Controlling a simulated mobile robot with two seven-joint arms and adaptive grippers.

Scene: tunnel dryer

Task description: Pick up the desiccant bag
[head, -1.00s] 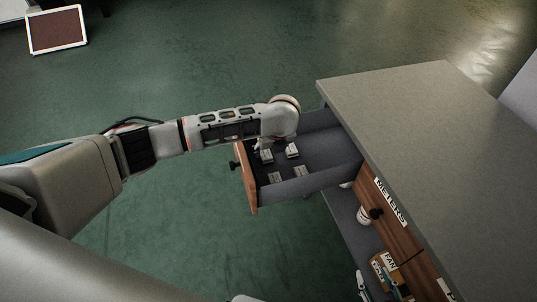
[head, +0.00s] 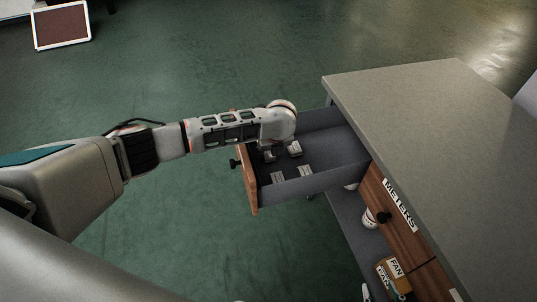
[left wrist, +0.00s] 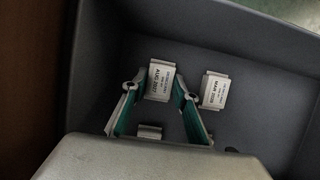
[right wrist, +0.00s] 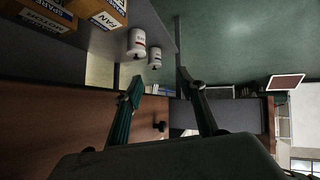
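An open drawer (head: 325,181) holds several small pale desiccant bags with printed labels. One bag (left wrist: 160,81), reading AUG 2027, lies in the left wrist view at the tips of my left gripper (left wrist: 157,92). The gripper is open, one finger on each side of the bag's near end; contact cannot be told. A second bag (left wrist: 215,91), seemingly reading MAR, lies to the right, outside the fingers. Another pale piece (left wrist: 150,131) shows partly between the fingers, nearer the palm. In the head view, my wrist hides part of the drawer. My right gripper (right wrist: 160,82) is open and empty.
A grey-topped cabinet (head: 420,115) stands right of the drawer, with a closed METERS drawer (head: 397,218) below its top. White canisters (right wrist: 137,42) and boxes labelled SPARE (right wrist: 98,12) sit on a shelf. Drawer walls close around my left gripper.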

